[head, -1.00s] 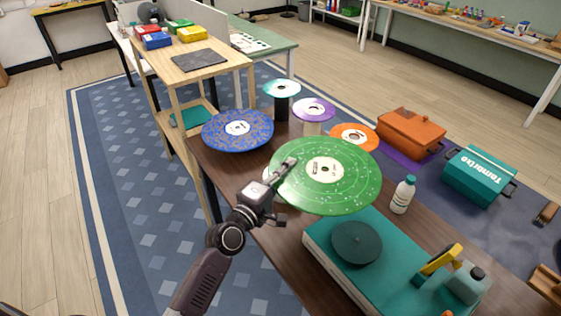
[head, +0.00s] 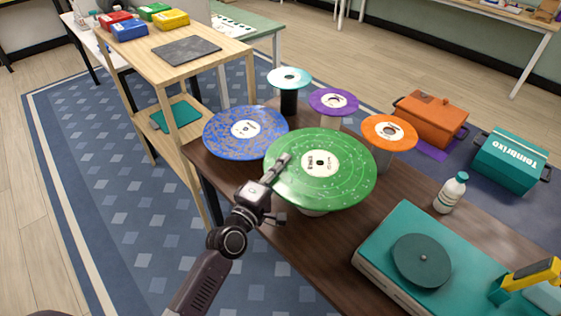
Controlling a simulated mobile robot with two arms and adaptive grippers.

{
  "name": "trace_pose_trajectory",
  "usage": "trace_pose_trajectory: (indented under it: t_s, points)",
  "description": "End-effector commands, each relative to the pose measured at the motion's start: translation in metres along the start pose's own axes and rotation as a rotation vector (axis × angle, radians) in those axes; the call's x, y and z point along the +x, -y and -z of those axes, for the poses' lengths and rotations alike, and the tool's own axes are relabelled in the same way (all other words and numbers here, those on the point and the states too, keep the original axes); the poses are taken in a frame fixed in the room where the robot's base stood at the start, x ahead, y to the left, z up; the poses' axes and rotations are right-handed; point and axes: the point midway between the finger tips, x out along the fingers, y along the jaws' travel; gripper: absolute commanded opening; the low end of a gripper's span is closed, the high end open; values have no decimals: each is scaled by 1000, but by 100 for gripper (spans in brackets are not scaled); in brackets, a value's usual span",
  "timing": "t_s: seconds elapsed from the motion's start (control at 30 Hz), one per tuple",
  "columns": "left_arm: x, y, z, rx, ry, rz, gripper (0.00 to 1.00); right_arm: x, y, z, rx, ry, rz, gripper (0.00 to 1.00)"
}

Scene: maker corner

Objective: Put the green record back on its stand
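The large green record (head: 345,184), with a cream label, is level in the middle of the head view. My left gripper (head: 278,168) is shut on its left edge. My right gripper is not in view.
On the brown table (head: 300,252), blue (head: 222,131), teal (head: 290,74), purple (head: 333,97) and orange (head: 393,144) records stand close behind. A turntable (head: 385,262) and white bottle (head: 450,193) are to the right. A wooden shelf (head: 232,53) stands left.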

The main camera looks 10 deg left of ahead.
Motion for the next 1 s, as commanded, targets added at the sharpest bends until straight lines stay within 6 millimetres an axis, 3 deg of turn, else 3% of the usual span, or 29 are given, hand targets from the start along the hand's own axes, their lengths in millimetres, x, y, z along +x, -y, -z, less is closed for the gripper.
trace_pose_trajectory:
  t_s: [0.23,0.6,1.0]
  points:
    - [0,24,1,-1,-1,-1,0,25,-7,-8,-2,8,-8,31]
    - [-1,58,1,0,-1,-1,0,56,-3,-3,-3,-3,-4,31]
    - [-1,62,1,-1,-1,-2,0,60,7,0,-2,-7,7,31]
